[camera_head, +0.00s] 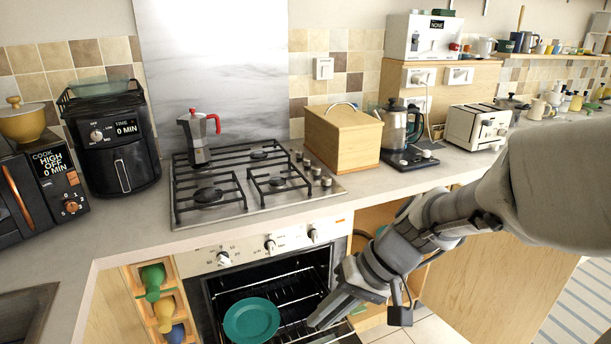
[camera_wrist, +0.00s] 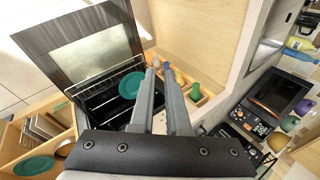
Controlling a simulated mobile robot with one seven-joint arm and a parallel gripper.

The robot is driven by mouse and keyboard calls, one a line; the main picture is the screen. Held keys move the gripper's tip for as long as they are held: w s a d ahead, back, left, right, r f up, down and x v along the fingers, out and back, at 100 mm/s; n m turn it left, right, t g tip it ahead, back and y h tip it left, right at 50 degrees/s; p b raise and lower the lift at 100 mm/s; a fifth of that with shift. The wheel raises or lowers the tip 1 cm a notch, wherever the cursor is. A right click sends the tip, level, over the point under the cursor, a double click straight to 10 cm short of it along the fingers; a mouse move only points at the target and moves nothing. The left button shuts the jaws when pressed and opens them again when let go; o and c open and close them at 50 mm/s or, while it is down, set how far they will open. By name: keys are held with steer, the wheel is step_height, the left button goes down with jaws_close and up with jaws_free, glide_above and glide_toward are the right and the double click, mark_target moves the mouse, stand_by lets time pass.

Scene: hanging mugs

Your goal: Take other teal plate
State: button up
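One teal plate (camera_head: 251,321) lies on the rack inside the open oven; it also shows in the wrist view (camera_wrist: 131,84), left of my fingers. Another teal plate (camera_wrist: 34,166) sits in a wooden compartment at the lower left of the wrist view. In the head view, a teal edge (camera_head: 380,231) shows in the open cabinet behind my arm. My gripper (camera_head: 318,318) is in front of the oven, right of the oven plate in the head view. In the wrist view its two fingers (camera_wrist: 160,70) stand apart with nothing between them.
The oven door (camera_wrist: 80,42) is open. A narrow rack with several coloured bottles (camera_head: 160,300) is left of the oven. The open cabinet (camera_head: 372,217) is to its right. Above is the stove (camera_head: 250,183) with a moka pot (camera_head: 197,135).

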steer(key=w+a+f+m+y+b, duration=0.1)
steer(key=w+a+f+y+b, duration=0.35)
steer(key=f, duration=0.65)
steer(key=m+t+y+b, duration=0.1)
steer(key=m+t+b, duration=0.4)
steer(key=m+t, duration=0.5)
glide_toward(250, 343)
steer(key=w+a+b, duration=0.1)
steer(key=b, duration=0.1)
steer(key=w+f+m+b, duration=0.1)
steer(key=w+b, duration=0.1)
steer(key=shift+a+g, duration=0.3)
steer(key=shift+a, duration=0.1)
steer(key=b+x, duration=0.1)
steer(key=x, duration=0.2)
steer(key=s+b+x, duration=0.1)
steer(key=x, duration=0.1)
steer(key=shift+w+a+r+b, duration=0.15)
steer(key=shift+a+b, duration=0.15)
steer(key=shift+a, duration=0.25)
jaws_close()
